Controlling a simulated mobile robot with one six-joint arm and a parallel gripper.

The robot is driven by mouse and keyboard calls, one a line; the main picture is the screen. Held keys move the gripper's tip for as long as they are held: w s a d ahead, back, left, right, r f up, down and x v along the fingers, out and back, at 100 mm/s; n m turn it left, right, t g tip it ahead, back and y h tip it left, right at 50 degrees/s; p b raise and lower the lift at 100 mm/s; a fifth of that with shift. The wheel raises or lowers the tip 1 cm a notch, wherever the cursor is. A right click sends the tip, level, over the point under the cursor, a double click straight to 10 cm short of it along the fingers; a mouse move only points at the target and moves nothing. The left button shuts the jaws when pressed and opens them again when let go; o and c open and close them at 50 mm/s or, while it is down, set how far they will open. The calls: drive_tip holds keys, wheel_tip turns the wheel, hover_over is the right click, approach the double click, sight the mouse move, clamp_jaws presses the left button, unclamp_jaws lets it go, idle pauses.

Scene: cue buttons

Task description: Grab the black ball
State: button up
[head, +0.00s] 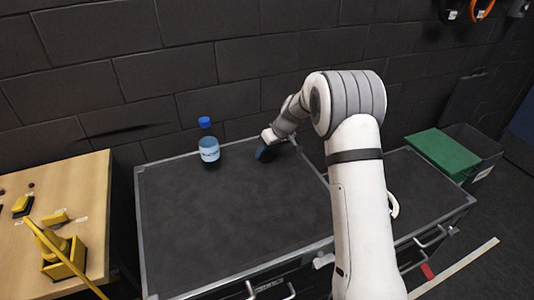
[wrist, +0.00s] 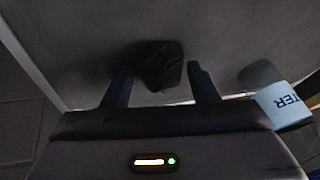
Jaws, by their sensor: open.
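A dark, faceted black ball (wrist: 165,55) lies on the dark table top in the wrist view, just ahead of and between my fingertips. My gripper (wrist: 160,72) is open, one finger on each side of the ball's near part. I cannot tell whether either finger touches it. In the head view my gripper (head: 264,153) is low over the back of the table, right of the bottle. The ball cannot be made out there; my gripper and the dark surface hide it.
A water bottle with a blue cap (head: 207,142) stands left of my gripper; its label shows at the right in the wrist view (wrist: 288,103). A wall rises behind the dark table (head: 215,215). A wooden table (head: 95,190) with yellow items is at the left.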

drive_tip(key=shift+f, duration=0.1)
drive_tip(key=c, duration=0.7)
drive_tip(key=shift+c, duration=0.2)
